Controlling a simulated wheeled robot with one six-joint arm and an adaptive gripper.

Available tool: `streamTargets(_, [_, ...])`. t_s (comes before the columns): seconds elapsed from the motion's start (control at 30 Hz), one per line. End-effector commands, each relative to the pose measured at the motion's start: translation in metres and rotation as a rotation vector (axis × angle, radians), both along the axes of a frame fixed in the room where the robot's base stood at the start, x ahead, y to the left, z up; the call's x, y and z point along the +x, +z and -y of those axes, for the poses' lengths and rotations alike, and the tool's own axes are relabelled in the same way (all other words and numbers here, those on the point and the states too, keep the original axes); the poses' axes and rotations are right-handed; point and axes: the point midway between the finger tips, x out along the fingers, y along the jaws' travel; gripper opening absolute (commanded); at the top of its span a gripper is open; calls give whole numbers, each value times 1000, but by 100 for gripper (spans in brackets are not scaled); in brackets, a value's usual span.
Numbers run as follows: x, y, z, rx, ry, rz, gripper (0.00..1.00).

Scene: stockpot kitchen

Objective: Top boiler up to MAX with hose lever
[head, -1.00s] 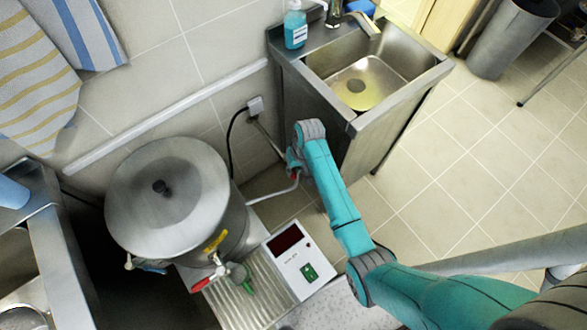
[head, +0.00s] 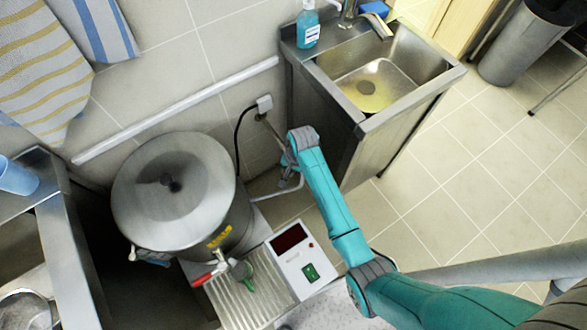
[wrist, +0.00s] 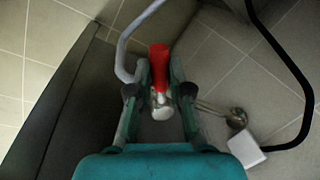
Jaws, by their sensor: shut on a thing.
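The boiler (head: 172,192) is a large lidded steel pot with a yellow label on its front, in the left half of the head view. I cannot see its water level or MAX mark there. The hose lever (wrist: 159,60) is a red handle on a pale metal valve body (wrist: 162,108), seen in the wrist view. My gripper (wrist: 160,72) is shut on the hose lever, one finger on each side. A pale hose (head: 291,187) curves beside my gripper, low between boiler and sink; it also shows in the wrist view (wrist: 124,50).
A steel sink (head: 380,75) stands close right of my arm. A ribbed drip tray (head: 245,295) and a panel with a dark display (head: 289,240) lie before the boiler, below its red-handled tap (head: 205,278). A black cable runs to a wall socket (head: 264,104).

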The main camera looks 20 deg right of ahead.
Motion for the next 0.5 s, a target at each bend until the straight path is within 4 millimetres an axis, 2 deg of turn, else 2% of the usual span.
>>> streamTargets(0.5, [23,-1,-19,-1,-446,0,0])
